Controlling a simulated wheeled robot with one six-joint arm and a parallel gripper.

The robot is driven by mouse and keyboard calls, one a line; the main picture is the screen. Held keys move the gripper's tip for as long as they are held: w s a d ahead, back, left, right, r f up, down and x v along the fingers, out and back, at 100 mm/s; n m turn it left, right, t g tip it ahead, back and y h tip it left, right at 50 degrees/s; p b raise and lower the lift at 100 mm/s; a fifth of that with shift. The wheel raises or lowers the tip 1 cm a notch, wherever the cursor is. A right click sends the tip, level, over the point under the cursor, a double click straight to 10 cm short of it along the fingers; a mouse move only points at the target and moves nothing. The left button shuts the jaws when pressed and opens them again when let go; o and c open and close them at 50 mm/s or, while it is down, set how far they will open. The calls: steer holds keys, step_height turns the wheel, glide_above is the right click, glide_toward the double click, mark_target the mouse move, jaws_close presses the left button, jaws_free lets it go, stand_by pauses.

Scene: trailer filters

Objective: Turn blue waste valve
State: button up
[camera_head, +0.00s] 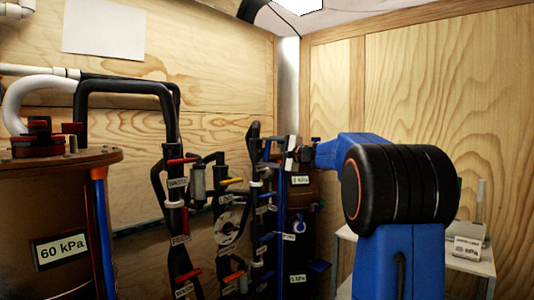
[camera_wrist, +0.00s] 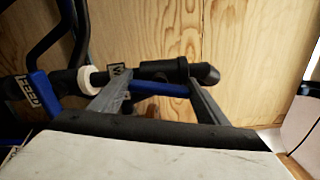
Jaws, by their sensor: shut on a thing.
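The blue waste valve handle (camera_wrist: 160,89) lies across the middle of the wrist view, under a dark pipe. A partly hidden label beginning with W (camera_wrist: 117,71) sits on the pipe beside it. My gripper (camera_wrist: 158,82) has one grey finger at each end of the blue handle and is shut on it. In the head view my gripper (camera_head: 297,153) is at the top of the far pipe column, and its fingers and the handle are too small to make out clearly.
Another blue handle (camera_wrist: 42,91) with a feed label is left of the gripper. Red and yellow handled valves (camera_head: 232,181) stand on nearer pipes. A tank marked 60 kPa (camera_head: 62,250) is at left; a white table (camera_head: 470,262) is at right. Wooden walls close in behind.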

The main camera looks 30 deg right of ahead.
steer(key=shift+f+n, duration=0.1)
steer(key=shift+n, duration=1.2)
steer(key=o, duration=1)
steer(key=shift+o, duration=0.2)
steer(key=v, duration=1.7)
steer(key=shift+s, duration=0.2)
